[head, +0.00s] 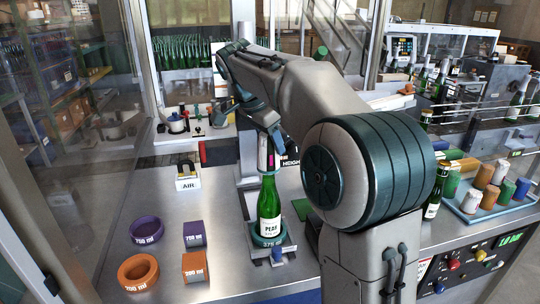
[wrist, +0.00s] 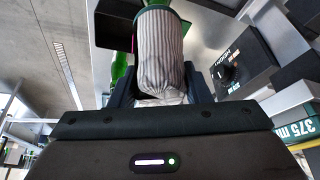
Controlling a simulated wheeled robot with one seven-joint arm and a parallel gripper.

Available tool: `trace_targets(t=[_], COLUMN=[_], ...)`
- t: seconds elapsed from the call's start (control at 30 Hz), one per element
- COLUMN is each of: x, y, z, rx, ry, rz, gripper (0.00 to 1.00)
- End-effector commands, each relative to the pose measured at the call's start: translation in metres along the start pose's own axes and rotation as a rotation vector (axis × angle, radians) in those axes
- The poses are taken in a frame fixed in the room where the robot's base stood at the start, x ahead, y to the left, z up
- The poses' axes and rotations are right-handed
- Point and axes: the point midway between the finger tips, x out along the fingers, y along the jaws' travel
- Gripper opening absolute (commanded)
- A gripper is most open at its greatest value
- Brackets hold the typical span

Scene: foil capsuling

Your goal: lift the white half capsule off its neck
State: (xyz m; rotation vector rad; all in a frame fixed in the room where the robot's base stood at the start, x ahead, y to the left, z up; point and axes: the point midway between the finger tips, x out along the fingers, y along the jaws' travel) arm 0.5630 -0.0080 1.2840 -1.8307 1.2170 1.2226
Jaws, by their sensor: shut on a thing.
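The green bottle (head: 270,208) labelled PEAR stands upright in the dark green 375 ml ring (head: 269,239). The white half capsule (head: 263,155) is at the top of the bottle, under my gripper. In the wrist view the capsule (wrist: 160,55) looks pale, pleated and grey-striped, with its closed end toward me. Green glass shows just past its far end. My gripper (wrist: 160,88) is shut on the capsule, one finger on each side. I cannot tell whether the capsule still sits fully on the neck.
A dark HEIGHT box (wrist: 240,65) and post stand close behind the bottle. Purple (head: 146,229) and orange (head: 138,271) rings and two matching blocks lie to the left. A tray (head: 468,215) of coloured capsules is at the right. Bare bench lies left of the bottle.

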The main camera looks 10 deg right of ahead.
Motion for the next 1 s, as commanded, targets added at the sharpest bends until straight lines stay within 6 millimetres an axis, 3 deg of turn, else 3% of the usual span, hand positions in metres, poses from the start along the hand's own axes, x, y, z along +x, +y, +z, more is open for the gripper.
trace_targets(t=[0.4,0.6,0.8,1.0], x=[-0.071,-0.097,-0.106,-0.098], y=[-0.001,-0.001,-0.001,0.0], z=[-0.029,-0.04,-0.044,-0.041], rx=[-0.001,0.0,-0.001,-0.001], ry=[0.0,0.001,0.0,0.0], rz=[-0.002,-0.001,0.0,0.001], gripper=[0.36,0.36,0.36,0.36])
